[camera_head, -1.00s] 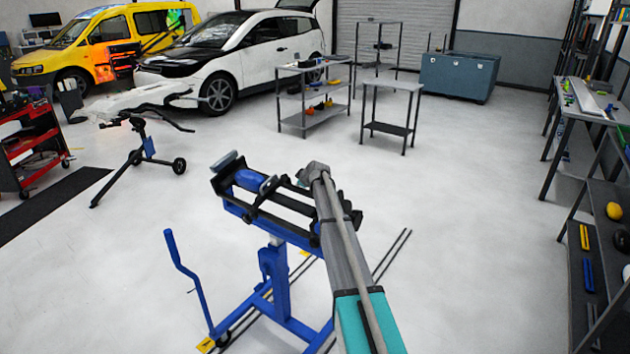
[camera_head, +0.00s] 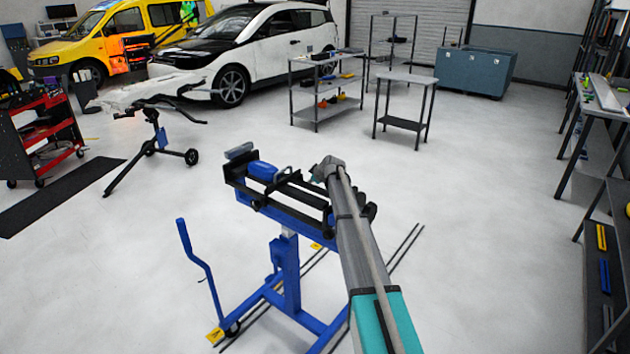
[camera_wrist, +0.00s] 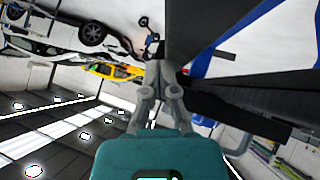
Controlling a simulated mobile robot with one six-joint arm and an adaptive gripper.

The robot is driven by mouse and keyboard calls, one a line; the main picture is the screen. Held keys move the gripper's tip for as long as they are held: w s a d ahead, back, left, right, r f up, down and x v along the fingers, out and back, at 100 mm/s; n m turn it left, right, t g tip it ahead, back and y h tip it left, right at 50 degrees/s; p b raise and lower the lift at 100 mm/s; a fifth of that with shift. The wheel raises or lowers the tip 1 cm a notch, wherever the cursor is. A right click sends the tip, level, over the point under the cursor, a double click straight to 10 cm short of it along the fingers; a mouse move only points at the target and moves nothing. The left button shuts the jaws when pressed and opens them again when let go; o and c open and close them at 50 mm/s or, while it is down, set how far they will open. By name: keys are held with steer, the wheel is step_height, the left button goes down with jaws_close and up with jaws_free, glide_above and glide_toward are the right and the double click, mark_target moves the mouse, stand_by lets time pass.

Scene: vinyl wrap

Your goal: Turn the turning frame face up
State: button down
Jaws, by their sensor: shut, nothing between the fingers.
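The turning frame appears to be the black frame (camera_head: 300,203) with several bars, mounted on top of a blue wheeled stand (camera_head: 291,272). It tilts down to the right, with a blue block at its left end. I cannot tell which side of it is its face. My arm crosses in front of its right end. In the head view my gripper's fingers are mostly hidden behind my wrist. In the wrist view my gripper (camera_wrist: 157,72) is shut and empty, with black and blue parts of the stand close by on the right; I cannot tell whether it touches them.
A blue crank handle (camera_head: 195,262) rises on the stand's left. A black tripod stand (camera_head: 155,138) and a red tool cart (camera_head: 45,140) stand further left. A small table (camera_head: 405,90) and shelving stand behind. Open floor surrounds the stand.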

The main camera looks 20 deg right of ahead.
stand_by(0.3)
step_height(320, 180, up, 5)
steer(key=p, duration=0.4)
steer(key=shift+f+p, duration=0.15)
steer(key=shift+p, duration=0.2)
steer(key=s+d+r+p, duration=0.4)
steer(key=s+r+p, duration=0.1)
steer(key=r+p, duration=0.1)
steer(key=shift+s+d+r, duration=0.2)
steer(key=shift+s, duration=0.1)
steer(key=s+a+f+m+g+h, duration=0.1)
steer(key=s+a, duration=0.4)
steer(key=s, duration=1)
steer(key=s+a+f+m+g+h, duration=0.1)
steer(key=s+a+f+m+g, duration=0.2)
steer(key=s, duration=1.3)
steer(key=s+a+f+m+g, duration=0.2)
steer(key=s+a+m+g, duration=0.3)
steer(key=s, duration=1.1)
steer(key=shift+a+f+h, duration=0.25)
steer(key=shift+a+h, duration=0.15)
steer(key=shift+a, duration=0.4)
